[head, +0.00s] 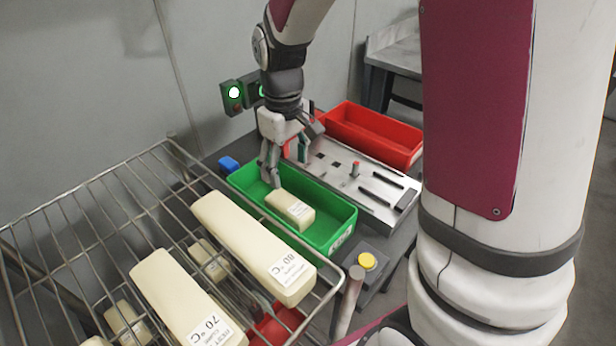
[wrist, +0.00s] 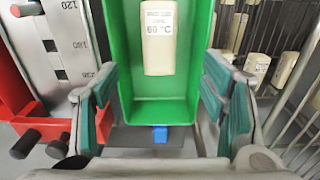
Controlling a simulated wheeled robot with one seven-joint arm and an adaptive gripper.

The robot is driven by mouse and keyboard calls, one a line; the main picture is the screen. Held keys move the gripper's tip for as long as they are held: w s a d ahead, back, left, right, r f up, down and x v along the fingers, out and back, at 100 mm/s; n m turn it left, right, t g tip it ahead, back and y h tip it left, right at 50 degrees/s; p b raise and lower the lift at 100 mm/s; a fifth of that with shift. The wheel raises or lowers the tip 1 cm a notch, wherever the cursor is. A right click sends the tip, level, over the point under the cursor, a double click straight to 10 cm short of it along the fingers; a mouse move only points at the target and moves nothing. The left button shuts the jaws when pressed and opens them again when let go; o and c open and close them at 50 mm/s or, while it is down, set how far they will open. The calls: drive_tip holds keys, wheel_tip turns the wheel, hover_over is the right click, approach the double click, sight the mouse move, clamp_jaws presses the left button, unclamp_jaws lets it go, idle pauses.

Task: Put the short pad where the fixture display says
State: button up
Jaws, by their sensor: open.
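A short cream pad (head: 290,208) lies in the green bin (head: 336,215). In the wrist view the pad (wrist: 159,38) carries a label that seems to read 60 °C. My gripper (head: 285,165) is open and empty over the far end of the green bin. In the wrist view its fingers (wrist: 160,110) are spread to either side of the bin, with the pad farther along between them. The metal fixture (head: 385,205) has square holes, dark slots and a red-topped peg; the wrist view shows marks 120 and 180 on it. A box with a lit light (head: 233,93) stands behind; my arm partly hides what is beside it, and no readable display shows.
A wire rack (head: 75,215) in front holds long pads (head: 255,245) marked 80 °C and 70 °C (head: 180,295), with shorter pads below. A red bin (head: 375,133) stands behind the fixture. A yellow button (head: 367,261) and a blue block (head: 229,164) flank the green bin.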

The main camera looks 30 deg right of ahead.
drive_tip(key=s+r+m+t, duration=0.2)
drive_tip(key=s+r, duration=0.4)
drive_tip(key=s, duration=0.5)
drive_tip(key=s+r+m+t, duration=0.1)
drive_tip(key=s+r+m, duration=0.1)
drive_tip(key=s+r, duration=0.5)
drive_tip(key=s, duration=0.4)
drive_tip(key=shift+s+d+r+t, duration=0.15)
drive_tip(key=shift+s+t, duration=0.1)
drive_tip(key=shift+t, duration=0.15)
drive_tip(key=shift+r, duration=0.1)
drive_tip(key=shift+r+p, duration=0.95)
drive_tip(key=shift+r, duration=0.1)
